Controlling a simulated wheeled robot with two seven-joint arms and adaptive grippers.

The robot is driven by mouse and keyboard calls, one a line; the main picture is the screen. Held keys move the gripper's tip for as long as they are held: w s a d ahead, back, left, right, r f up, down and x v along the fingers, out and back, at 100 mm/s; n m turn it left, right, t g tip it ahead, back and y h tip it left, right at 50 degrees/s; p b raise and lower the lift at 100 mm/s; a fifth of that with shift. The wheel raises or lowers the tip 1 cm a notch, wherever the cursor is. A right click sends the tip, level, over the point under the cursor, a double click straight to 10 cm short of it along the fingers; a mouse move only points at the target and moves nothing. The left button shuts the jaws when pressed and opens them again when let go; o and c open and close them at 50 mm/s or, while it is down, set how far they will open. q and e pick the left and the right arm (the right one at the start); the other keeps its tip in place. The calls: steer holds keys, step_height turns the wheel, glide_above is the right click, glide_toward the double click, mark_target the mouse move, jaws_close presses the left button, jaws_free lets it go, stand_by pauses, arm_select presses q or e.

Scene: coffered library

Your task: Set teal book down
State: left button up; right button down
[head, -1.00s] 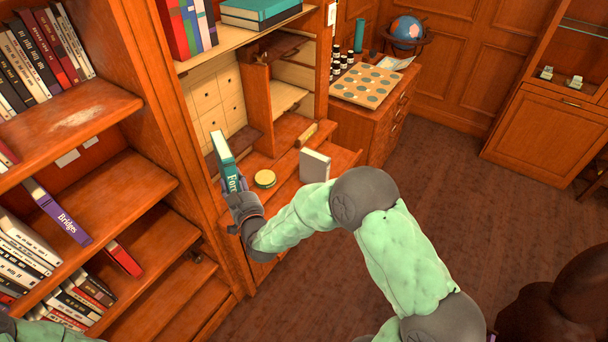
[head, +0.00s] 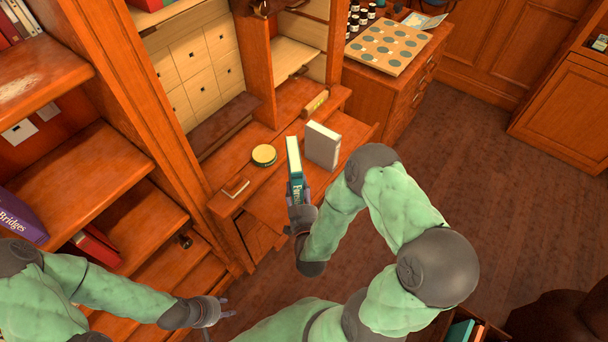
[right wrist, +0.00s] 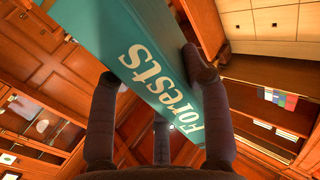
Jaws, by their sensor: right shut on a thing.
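The teal book (head: 295,172), with "Forests" lettered on its spine, is held upright in my right gripper (head: 299,198) over the front of the desk (head: 262,196). It stands just left of a grey-white book (head: 322,145); I cannot tell whether its bottom touches the desk. In the right wrist view the teal book (right wrist: 140,55) lies between the fingers of my right gripper (right wrist: 150,85), which are shut on it. My left gripper (head: 224,306) is empty and its fingers look apart, low in the head view, away from the desk.
A round yellow-lidded tin (head: 264,155) sits left of the teal book. A small red-brown item (head: 235,187) lies at the desk's left front, and a brass-coloured block (head: 315,103) lies behind. Open shelves (head: 95,180) stand at left. Bare desk surface lies around the tin.

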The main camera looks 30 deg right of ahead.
steer(key=w+d+f+b, duration=0.5)
steer(key=w+f, duration=0.3)
steer(key=f, duration=0.3)
steer(key=shift+w+d, duration=0.25)
steer(key=shift+d, duration=0.35)
steer(key=shift+f, duration=0.1)
steer(key=shift+f, duration=0.1)
steer(key=c, duration=0.6)
jaws_free()
steer(key=shift+f, duration=0.1)
